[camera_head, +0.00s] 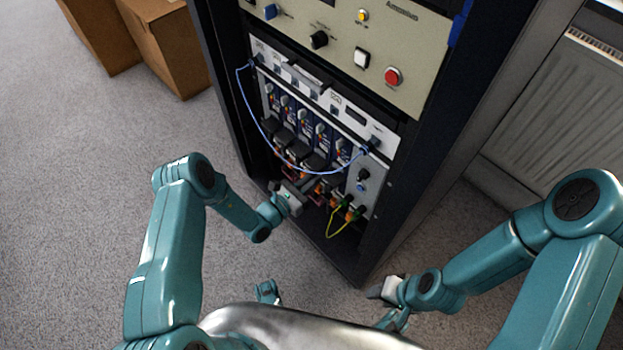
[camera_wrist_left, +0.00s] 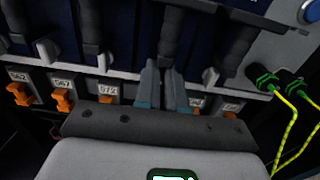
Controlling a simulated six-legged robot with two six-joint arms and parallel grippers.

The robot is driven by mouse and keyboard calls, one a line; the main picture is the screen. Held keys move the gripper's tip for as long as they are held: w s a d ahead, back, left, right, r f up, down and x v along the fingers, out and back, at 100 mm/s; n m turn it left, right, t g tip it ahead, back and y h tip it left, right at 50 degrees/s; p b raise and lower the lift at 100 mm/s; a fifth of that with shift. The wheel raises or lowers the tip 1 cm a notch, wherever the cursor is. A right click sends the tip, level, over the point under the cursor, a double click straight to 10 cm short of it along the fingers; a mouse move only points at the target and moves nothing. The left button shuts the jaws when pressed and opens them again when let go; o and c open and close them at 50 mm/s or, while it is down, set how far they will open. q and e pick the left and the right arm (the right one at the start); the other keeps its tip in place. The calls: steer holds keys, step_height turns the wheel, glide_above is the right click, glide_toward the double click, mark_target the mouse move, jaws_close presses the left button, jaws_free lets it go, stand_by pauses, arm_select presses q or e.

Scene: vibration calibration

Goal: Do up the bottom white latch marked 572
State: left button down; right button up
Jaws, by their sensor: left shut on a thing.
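The rack (camera_head: 335,210) stands ahead with a row of upright modules with black plugs. In the left wrist view, a label reading 572 (camera_wrist_left: 107,90) sits on the lower strip, left of my fingers. A white latch (camera_wrist_left: 103,62) shows above it and another white latch (camera_wrist_left: 210,76) right of my fingers. My left gripper (camera_head: 300,190) reaches the lower front of the modules. In the wrist view its fingers (camera_wrist_left: 163,75) are close together, shut on a small part they mostly hide, in line with the white latches. My right gripper (camera_head: 378,292) hangs clear of the rack; its jaws are unclear.
Orange latches (camera_wrist_left: 62,100) sit under the neighbouring labels. A blue cable (camera_head: 262,128) loops across the modules. Yellow-green wires with green plugs (camera_head: 340,215) hang at lower right. A radiator (camera_head: 565,95) is at right, cardboard boxes (camera_head: 165,45) at upper left. Carpet is free at left.

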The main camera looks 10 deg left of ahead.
stand_by(0.5)
arm_select(q)
steer(key=c, duration=1.5)
jaws_free()
steer(key=p+v, duration=0.3)
steer(key=v, duration=1.3)
steer(key=shift+p, duration=0.35)
steer(key=shift+s, duration=0.15)
